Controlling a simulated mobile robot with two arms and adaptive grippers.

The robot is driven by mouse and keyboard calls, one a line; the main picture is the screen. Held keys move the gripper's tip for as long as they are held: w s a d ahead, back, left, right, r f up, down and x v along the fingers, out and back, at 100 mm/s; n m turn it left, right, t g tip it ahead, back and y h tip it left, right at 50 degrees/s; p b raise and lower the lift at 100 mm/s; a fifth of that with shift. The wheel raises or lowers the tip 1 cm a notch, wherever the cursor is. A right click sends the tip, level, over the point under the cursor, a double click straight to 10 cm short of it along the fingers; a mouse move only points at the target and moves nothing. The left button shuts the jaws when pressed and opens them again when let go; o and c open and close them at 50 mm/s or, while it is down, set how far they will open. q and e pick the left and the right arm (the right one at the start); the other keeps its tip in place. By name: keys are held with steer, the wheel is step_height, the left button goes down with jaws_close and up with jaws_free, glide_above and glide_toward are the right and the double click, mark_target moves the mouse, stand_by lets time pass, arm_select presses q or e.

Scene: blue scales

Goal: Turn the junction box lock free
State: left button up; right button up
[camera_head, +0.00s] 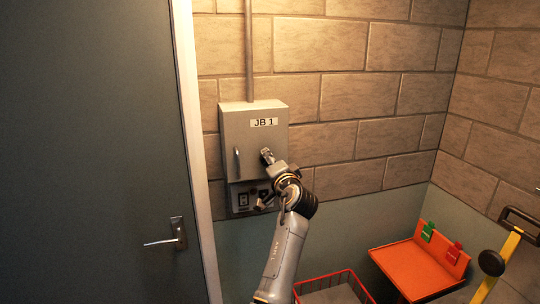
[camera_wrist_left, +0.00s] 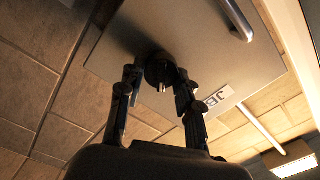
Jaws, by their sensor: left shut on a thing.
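The grey junction box (camera_head: 236,127), labelled JB 1, is mounted on the block wall with its door closed. Its bar handle (camera_head: 237,160) is on the left of the door, and it also shows at the top of the left wrist view (camera_wrist_left: 238,20). My left gripper (camera_head: 267,155) is at the right part of the door, below the label. In the left wrist view its two fingers (camera_wrist_left: 158,82) are shut on the round dark lock (camera_wrist_left: 158,67), one on each side. A small pin stands out of the lock. In the head view the gripper mostly hides the lock. My right gripper is not in view.
A panel with switches (camera_head: 243,200) sits under the door. A conduit (camera_head: 249,55) runs up from the box. A dark door (camera_head: 90,120) with a lever handle (camera_head: 165,242) is on the left. An orange bench (camera_head: 415,268), red basket (camera_head: 335,285) and yellow-black frame (camera_head: 500,262) stand lower right.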

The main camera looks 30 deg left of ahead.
arm_select(q)
steer(key=m+p, duration=0.2)
steer(key=m, duration=0.2)
steer(key=shift+a+r+p, duration=0.1)
steer(key=shift+p, duration=0.3)
steer(key=shift+m+p, duration=0.4)
steer(key=shift+m, duration=1.4)
steer(key=o, duration=0.9)
steer(key=shift+o, duration=1.2)
steer(key=shift+a+f, duration=0.1)
steer(key=shift+f, duration=0.15)
